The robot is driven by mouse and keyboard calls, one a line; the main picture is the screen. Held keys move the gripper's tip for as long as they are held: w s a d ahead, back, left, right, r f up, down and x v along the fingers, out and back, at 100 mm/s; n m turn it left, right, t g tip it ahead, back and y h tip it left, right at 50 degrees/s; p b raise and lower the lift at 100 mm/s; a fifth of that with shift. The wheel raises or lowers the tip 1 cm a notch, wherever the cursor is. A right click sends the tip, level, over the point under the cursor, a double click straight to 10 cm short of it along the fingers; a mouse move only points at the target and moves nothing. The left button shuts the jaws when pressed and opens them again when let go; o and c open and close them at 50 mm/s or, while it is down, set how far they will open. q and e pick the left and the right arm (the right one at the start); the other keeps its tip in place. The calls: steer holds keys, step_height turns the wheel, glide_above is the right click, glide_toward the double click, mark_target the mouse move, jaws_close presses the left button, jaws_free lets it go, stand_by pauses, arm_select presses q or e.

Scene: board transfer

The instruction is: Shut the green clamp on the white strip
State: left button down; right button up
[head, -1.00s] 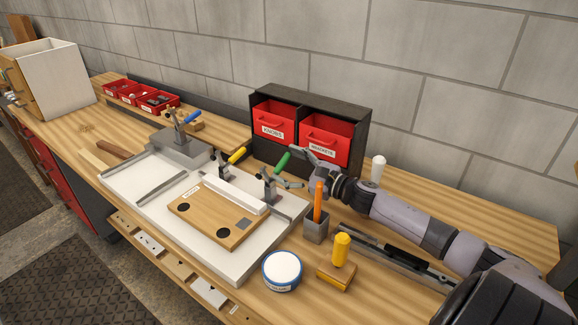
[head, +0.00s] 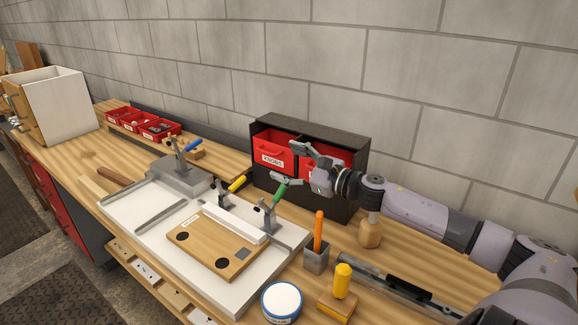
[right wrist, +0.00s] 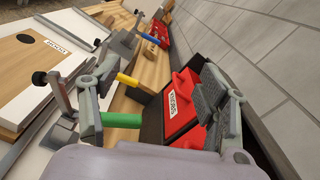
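The green clamp (head: 270,212) stands at the right end of the white strip (head: 234,222), with its green handle tilted up. In the right wrist view its green handle (right wrist: 122,120) lies beside one finger. The strip lies along the far edge of a wooden board (head: 212,244) on a white base plate. My right gripper (head: 286,163) is open and empty, above and behind the green handle, in front of the red bins. In the right wrist view the fingers (right wrist: 162,68) are spread wide. My left gripper is not in view.
A yellow-handled clamp (head: 228,189) stands left of the green one. A dark cabinet with red bins (head: 272,153) is close behind my right gripper. A grey holder with an orange handle (head: 318,235), a round tin (head: 282,301) and a yellow-handled tool (head: 341,285) stand right and in front.

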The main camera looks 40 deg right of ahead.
steer(key=shift+c, duration=0.6)
steer(key=s+p, duration=0.1)
steer(key=p, duration=0.2)
steer(key=s+f+g+h+p, duration=0.1)
steer(key=p, duration=0.1)
steer(key=shift+d+p, duration=0.4)
steer(key=c, duration=0.4)
steer(key=s+f+p, duration=0.1)
steer(key=p, duration=0.1)
steer(key=s+d+f+g+h+p, duration=0.1)
steer(key=s+p, duration=0.1)
steer(key=s+f+h+p, duration=0.1)
steer(key=s+p, duration=0.1)
steer(key=shift+s+d, duration=0.2)
steer(key=shift+d, duration=0.2)
steer(key=c, duration=0.7)
steer(key=shift+g+h, duration=0.3)
steer(key=shift+h, duration=0.1)
steer(key=f, duration=0.1)
steer(key=s+f+b, duration=0.1)
steer(key=f, duration=0.2)
steer(key=shift+s+d+f+b, duration=0.25)
steer(key=shift+s+d+b, duration=0.05)
steer(key=shift+s, duration=0.1)
jaws_close()
steer(key=p+x, duration=0.2)
steer(key=x, duration=0.8)
